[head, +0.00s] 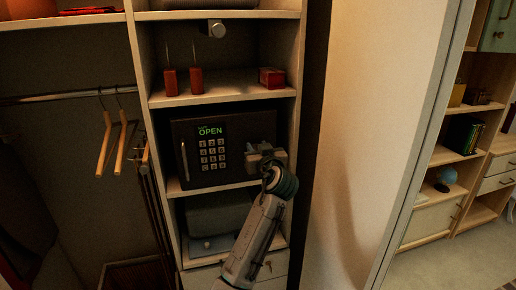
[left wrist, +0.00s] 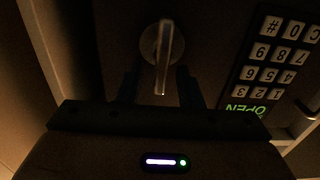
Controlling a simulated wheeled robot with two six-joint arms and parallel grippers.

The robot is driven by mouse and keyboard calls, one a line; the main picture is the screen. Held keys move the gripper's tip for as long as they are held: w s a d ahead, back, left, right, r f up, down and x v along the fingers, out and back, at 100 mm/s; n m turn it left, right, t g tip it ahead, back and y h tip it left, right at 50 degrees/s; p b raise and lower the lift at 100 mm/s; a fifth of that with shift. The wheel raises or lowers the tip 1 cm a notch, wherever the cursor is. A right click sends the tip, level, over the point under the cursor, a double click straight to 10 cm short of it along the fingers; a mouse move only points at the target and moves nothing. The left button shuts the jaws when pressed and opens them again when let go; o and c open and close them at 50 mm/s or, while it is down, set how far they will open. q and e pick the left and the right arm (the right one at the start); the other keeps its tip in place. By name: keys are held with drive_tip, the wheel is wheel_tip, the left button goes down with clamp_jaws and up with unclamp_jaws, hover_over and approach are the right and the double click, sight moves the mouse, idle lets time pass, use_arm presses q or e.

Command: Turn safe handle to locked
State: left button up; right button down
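The dark safe (head: 184,143) sits on a middle shelf of the closet. Its keypad (head: 212,154) has a green display reading OPEN, which also shows upside down in the left wrist view (left wrist: 246,108). My left gripper (head: 257,151) is at the right part of the safe's front and hides most of the handle in the head view. In the left wrist view, the pale metal handle (left wrist: 164,62) has a round base and a straight lever. The lever lies between my left gripper's two dark, parted fingers (left wrist: 160,88); contact is not clear. My right gripper is not in view.
Shelf boards and a side upright (head: 292,135) frame the safe closely. Red boxes (head: 271,78) stand on the shelf above. Wooden hangers (head: 104,145) hang at the left. A grey case (head: 214,217) lies below. A pale wall (head: 360,130) stands at the right.

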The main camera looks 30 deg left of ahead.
use_arm(q)
clamp_jaws()
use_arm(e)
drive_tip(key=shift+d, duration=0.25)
use_arm(q)
drive_tip(key=shift+f, duration=0.1)
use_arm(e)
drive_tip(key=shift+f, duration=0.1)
